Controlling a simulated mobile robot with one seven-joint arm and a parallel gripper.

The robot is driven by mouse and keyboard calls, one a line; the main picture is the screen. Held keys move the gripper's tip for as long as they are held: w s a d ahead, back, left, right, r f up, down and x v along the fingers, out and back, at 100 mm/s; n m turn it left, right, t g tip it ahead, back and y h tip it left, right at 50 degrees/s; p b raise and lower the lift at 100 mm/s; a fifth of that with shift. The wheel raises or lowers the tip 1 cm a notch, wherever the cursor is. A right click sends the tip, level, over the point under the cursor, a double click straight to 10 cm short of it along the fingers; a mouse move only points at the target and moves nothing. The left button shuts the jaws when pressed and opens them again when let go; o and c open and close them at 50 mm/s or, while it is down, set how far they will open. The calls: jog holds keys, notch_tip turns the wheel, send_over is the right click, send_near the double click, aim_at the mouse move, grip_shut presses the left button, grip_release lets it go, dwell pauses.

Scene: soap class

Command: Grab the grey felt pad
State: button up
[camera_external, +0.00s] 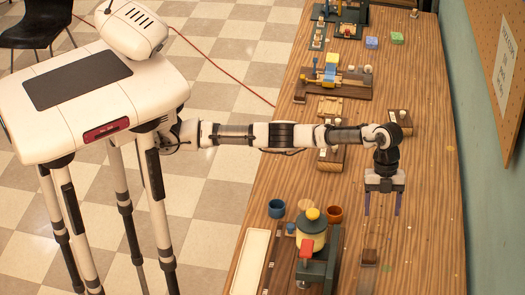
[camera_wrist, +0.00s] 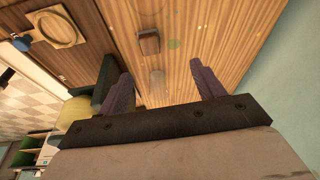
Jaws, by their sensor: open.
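A small grey-brown block (camera_external: 370,256), which may be the grey felt pad, lies on the wooden table near the front, below and a little left of my gripper in the external view. In the wrist view the block (camera_wrist: 148,42) lies beyond the fingertips, towards the left finger's side. My gripper (camera_external: 383,208) points down above the table with its two purple fingers apart. The wrist view shows the gripper (camera_wrist: 164,77) open, with nothing held between the fingers. A faint pale patch (camera_wrist: 156,80) shows on the wood between them; I cannot tell what it is.
A machine with a yellow knob (camera_external: 313,214) and red part stands left of the block, with a blue cup (camera_external: 277,208) and an orange-brown cup (camera_external: 334,214) behind it. A white tray (camera_external: 250,262) lies further left. The wall (camera_external: 483,150) runs along the right; wood between is clear.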

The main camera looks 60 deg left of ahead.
jog(key=s+f+m, duration=0.1)
jog(key=s+f, duration=0.1)
send_over(370, 253)
jog(key=w, duration=0.1)
jog(key=shift+y, duration=0.3)
jog(key=f, duration=0.5)
jog(key=shift+a+f+p, duration=0.3)
jog(key=shift+f, duration=0.1)
jog(key=shift+a+p+x, duration=0.15)
jog(key=shift+p+x, duration=0.25)
jog(key=shift+x, duration=1.25)
jog(key=shift+a+p+x, duration=0.1)
jog(key=shift+p+x, duration=0.3)
jog(key=shift+x, duration=1.25)
jog(key=c, duration=1.1)
